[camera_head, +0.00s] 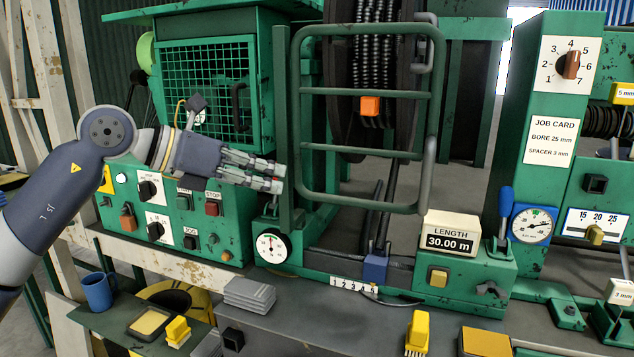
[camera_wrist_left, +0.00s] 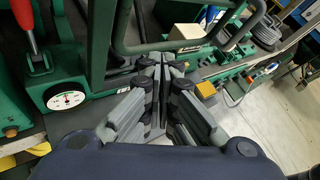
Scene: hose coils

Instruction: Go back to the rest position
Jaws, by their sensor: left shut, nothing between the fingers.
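My left gripper (camera_head: 279,177) is in front of the green control box (camera_head: 232,222), just right of its buttons and left of the guard frame. Its fingers are shut with nothing between them. In the left wrist view the gripper (camera_wrist_left: 156,130) points toward the lower part of the machine, with its fingertips together. My left arm comes in from the left edge of the head view. My right gripper is in neither view.
A tubular guard gate (camera_head: 359,151) stands right of my gripper, before a hose reel. A dial gauge (camera_head: 271,246) sits below my fingers and a length display (camera_head: 447,240) to the right. A blue mug (camera_head: 98,291), yellow tray (camera_head: 150,322) and yellow brush (camera_head: 417,330) lie along the front.

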